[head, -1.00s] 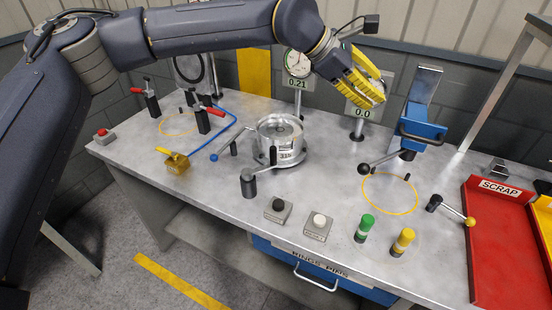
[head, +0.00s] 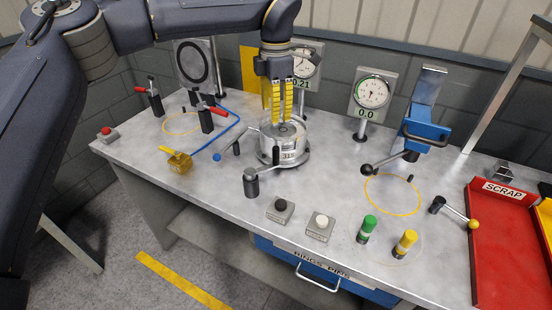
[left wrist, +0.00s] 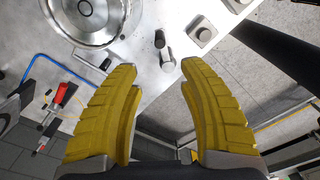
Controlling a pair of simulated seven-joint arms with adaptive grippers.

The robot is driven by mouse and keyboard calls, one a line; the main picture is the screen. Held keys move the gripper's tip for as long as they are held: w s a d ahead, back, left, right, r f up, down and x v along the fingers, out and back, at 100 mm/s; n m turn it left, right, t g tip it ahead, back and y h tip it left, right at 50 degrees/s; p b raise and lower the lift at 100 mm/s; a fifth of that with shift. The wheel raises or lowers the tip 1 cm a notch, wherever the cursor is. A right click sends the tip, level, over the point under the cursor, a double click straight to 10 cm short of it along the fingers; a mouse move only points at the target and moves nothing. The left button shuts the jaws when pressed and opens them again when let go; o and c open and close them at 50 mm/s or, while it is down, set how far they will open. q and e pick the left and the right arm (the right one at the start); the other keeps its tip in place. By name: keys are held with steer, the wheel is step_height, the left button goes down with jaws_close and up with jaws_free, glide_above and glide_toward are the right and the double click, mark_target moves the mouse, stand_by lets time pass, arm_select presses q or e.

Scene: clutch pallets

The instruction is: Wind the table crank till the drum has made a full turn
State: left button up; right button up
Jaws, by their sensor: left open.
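The silver drum (head: 283,152) stands on a round base in the middle of the bench, with a number plate on its front. My left gripper (head: 284,119) points down with yellow fingers over the drum, apart from the crank. In the left wrist view its open fingers (left wrist: 160,70) have nothing between them; the drum (left wrist: 92,45) is at upper left and the crank post (left wrist: 167,62) lies beyond the fingertips. My right gripper is not in view.
Two dial gauges (head: 371,93) stand behind. A blue press (head: 425,131) and a red scrap tray (head: 500,240) are at right. Two push-buttons (head: 320,227) and green and yellow pegs (head: 367,228) are in front. A brass block (head: 179,163) and red-handled clamps (head: 206,118) are left.

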mark_target(276, 164)
arm_select(q)
step_height(276, 164, down, 16)
steer(key=shift+f, duration=0.25)
stand_by(0.4)
steer(key=shift+c, duration=0.2)
jaws_close()
stand_by(0.4)
